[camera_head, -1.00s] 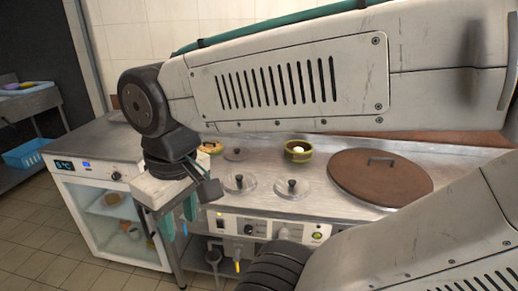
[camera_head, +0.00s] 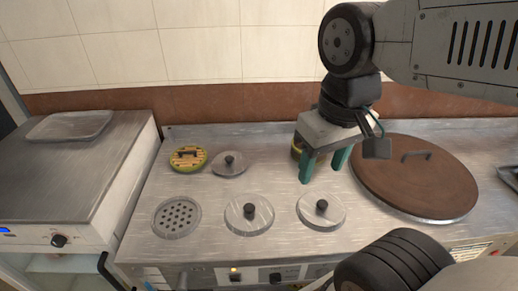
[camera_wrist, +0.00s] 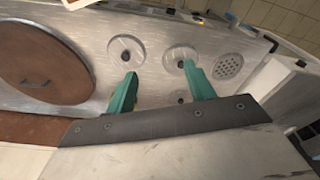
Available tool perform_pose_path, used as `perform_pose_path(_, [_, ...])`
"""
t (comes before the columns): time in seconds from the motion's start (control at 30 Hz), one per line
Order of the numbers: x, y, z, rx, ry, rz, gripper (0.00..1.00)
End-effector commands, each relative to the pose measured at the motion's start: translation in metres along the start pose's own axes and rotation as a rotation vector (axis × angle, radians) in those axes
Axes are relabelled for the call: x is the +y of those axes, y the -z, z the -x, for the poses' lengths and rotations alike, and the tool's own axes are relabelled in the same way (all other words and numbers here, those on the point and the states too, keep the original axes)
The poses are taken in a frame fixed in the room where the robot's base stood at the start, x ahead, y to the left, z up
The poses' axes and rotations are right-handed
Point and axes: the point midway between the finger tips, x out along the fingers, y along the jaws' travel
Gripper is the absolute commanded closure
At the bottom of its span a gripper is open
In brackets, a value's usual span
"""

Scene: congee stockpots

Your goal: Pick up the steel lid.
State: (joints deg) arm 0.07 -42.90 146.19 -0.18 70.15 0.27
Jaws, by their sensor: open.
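Three round steel lids with black knobs lie on the steel counter (camera_head: 200,245): one at the back (camera_head: 229,170), one at front centre (camera_head: 238,220) and one to its right (camera_head: 312,218). In the wrist view two of them show past the fingertips, one at left (camera_wrist: 118,57) and one further right (camera_wrist: 172,50); another knob shows between the fingers. I cannot tell which lid is meant. My gripper (camera_head: 323,166) has green fingers, open and empty, pointing down above the counter behind the front right lid. It also shows in the wrist view (camera_wrist: 160,69).
A large brown lid (camera_head: 440,185) with a handle lies at the right. Another yellowish pot (camera_head: 296,149) is partly hidden behind my gripper. A tray (camera_head: 70,125) lies at far left.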

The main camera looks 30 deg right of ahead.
Motion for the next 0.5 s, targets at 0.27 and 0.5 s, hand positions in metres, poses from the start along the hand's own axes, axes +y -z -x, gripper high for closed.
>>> perform_pose_path(0.27, [-0.004,0.081,0.004,-0.028,0.001,-0.049,0.46])
perform_pose_path(0.5, [-0.005,0.189,-0.023,-0.054,-0.001,-0.135,0.46])
